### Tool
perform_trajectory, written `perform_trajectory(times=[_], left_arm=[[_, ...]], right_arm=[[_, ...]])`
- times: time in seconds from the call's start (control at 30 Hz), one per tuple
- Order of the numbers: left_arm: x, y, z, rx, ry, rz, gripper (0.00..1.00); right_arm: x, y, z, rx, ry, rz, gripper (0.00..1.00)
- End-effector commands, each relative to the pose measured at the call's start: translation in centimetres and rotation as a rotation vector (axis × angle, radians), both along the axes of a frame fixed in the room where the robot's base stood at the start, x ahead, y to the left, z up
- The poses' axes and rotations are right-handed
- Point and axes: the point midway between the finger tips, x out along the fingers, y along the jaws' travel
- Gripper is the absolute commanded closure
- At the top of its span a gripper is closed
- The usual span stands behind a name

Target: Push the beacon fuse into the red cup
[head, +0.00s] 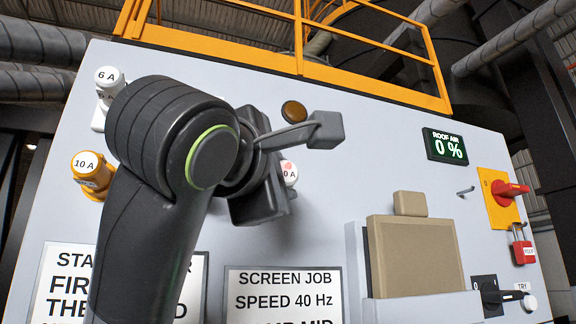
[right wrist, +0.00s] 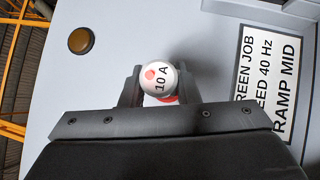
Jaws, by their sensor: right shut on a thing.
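A white fuse cap marked 10 A with a red spot (right wrist: 157,76) sits between the two fingers of my right gripper (right wrist: 160,88) in the right wrist view. The gripper is shut on it, close to the grey panel. A strip of red, likely the red cup (right wrist: 168,101), shows just under the cap; how deep the fuse sits in it is hidden. In the head view the cap's edge (head: 289,172) peeks out beside my right gripper (head: 268,190), whose fingers are mostly hidden by my own arm. My left gripper is not in view.
At the panel's left are a white 6 A fuse (head: 108,78) and a yellow-cupped 10 A fuse (head: 91,170). An amber lamp (head: 293,111) is above my gripper. To the right are a beige block (head: 415,255), a red rotary switch (head: 508,190) and a red padlock (head: 523,252).

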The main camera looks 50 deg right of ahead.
Motion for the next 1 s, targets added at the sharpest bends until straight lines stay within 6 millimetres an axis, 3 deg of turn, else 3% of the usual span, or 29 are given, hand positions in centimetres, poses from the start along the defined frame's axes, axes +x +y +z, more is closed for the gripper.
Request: perform_trajectory(times=[0.27,1.0], left_arm=[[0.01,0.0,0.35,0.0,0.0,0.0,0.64],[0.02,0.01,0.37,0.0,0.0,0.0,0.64]], right_arm=[[0.84,-0.56,-0.15,0.001,0.007,-0.006,0.94],[0.25,-0.2,-0.2,0.001,0.006,-0.005,0.94]])
